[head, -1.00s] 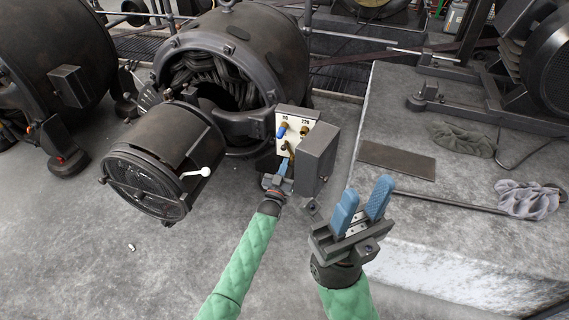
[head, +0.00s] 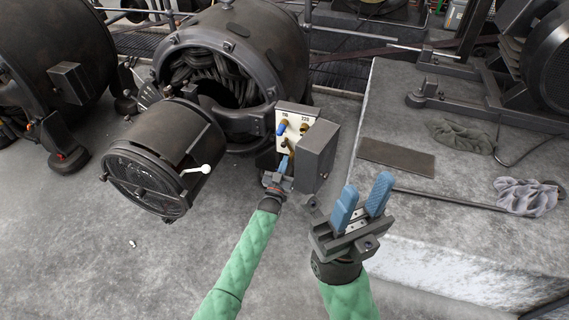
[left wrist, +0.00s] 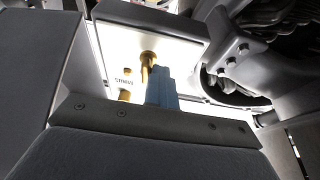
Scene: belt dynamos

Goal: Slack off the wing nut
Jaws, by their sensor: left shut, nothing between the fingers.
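A white terminal panel (head: 294,143) on the dynamo's front carries brass posts and a blue-capped one (head: 281,127). A brass fitting (head: 304,127) sits at its upper right. Which fitting is the wing nut is too small to tell. My left gripper (head: 284,162) is shut and empty, its blue fingertips at the panel's lower part. In the left wrist view, the shut blue fingers (left wrist: 160,88) are close beside a brass post (left wrist: 148,62); contact cannot be told. Another brass piece (left wrist: 124,96) is partly hidden behind the gripper. My right gripper (head: 361,195) is open and empty, away from the panel.
A grey box (head: 316,158) juts out right of the panel, close to my left gripper. A concrete plinth (head: 400,205) at right bears a flat plate (head: 397,157) and rags (head: 527,196).

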